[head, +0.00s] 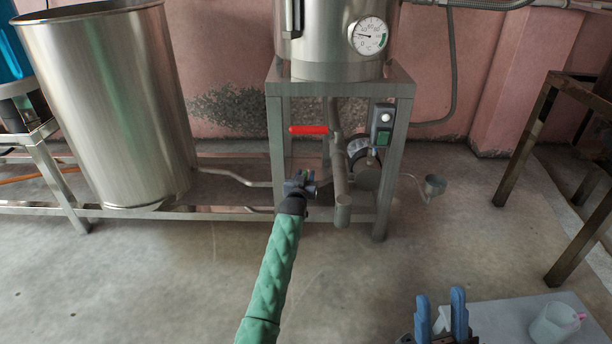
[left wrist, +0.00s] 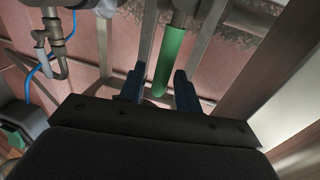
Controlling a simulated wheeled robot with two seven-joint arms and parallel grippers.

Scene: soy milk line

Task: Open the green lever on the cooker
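The cooker (head: 330,60) is a steel vessel with a dial gauge on a metal stand. The green lever (left wrist: 170,60) shows in the left wrist view, its end between my two blue left fingers (left wrist: 159,72). A gap shows on both sides of it, and I cannot tell how deep it sits. In the head view my left gripper (head: 303,181) is at the pipework under the cooker and mostly hides the lever. My right gripper (head: 440,296) is open and empty at the bottom, its fingers apart.
A red lever (head: 308,130) is on the pipe above my left gripper. Stand legs (head: 280,145) and a switch box (head: 382,125) flank it. A large steel drum (head: 110,100) stands left. A grey tabletop (head: 500,318) with a clear cup (head: 553,322) is at lower right.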

